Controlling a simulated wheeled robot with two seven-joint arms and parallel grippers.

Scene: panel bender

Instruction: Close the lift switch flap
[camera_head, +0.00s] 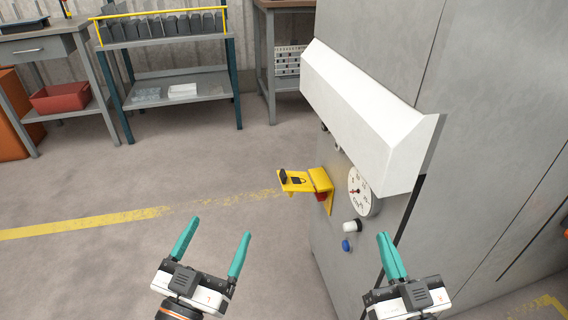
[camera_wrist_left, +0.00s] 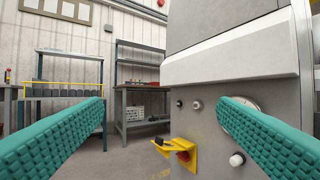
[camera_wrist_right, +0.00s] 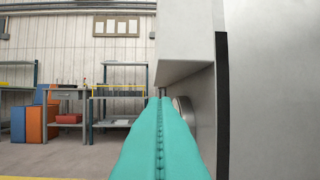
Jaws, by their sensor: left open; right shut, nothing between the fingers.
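The yellow lift switch flap (camera_head: 297,181) sticks out to the left from its yellow housing on the grey machine's side panel, so it stands open. In the left wrist view the flap (camera_wrist_left: 163,146) is low, between the fingers' lines of sight and well ahead. My left gripper (camera_head: 212,253) is open and empty, nearer to me and to the left of the flap. My right gripper (camera_head: 391,258) is shut and empty, to the right of the flap, near the machine's front edge. The right wrist view does not show the flap.
The machine (camera_head: 375,60) has a white overhanging hood (camera_head: 365,110) above the panel. A round dial (camera_head: 361,191), a white knob (camera_head: 352,226) and a blue button (camera_head: 346,245) sit beside the flap. Floor to the left is clear; shelves (camera_head: 180,90) stand behind.

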